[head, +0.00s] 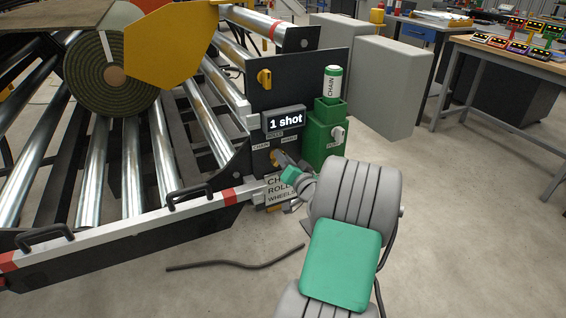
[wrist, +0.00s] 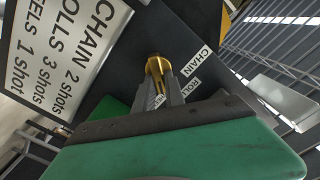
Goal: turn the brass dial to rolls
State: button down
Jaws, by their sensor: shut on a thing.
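The brass dial (wrist: 154,65) is on a dark panel in the wrist view, between my gripper's fingertips (wrist: 164,84). My gripper is shut on it. Small white labels reading CHAIN (wrist: 196,61) and ROLLS, cut short by my gripper, sit beside it. Another label is mostly hidden between the fingers. In the head view my gripper (head: 281,158) reaches the panel (head: 290,75) from the lower right and covers much of the dial. I cannot tell which label the dial points at. The display (head: 285,121) above it reads "1 shot".
A sign (wrist: 62,50) lists chain 2 shots, rolls 3 shots, wheels 1 shot. A green box (head: 325,135) holding a CHAIN canister (head: 332,82) stands right of the panel. A yellow knob (head: 264,78) is higher up. Metal rollers (head: 92,170) fill the left. A dark hose (head: 230,264) lies on the floor.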

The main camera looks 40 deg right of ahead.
jog(key=n+b, duration=0.2)
jog(key=b, duration=0.1)
jog(key=n+b, duration=0.2)
jog(key=b, duration=0.2)
jog(key=n+b, duration=0.3)
jog(key=shift+w+a, duration=0.1)
jog(key=shift+a, duration=0.25)
jog(key=shift+n+b, duration=0.3)
jog(key=shift+b, duration=0.05)
jog(key=c, duration=1.4)
grip_release()
jog(key=shift+r, duration=0.1)
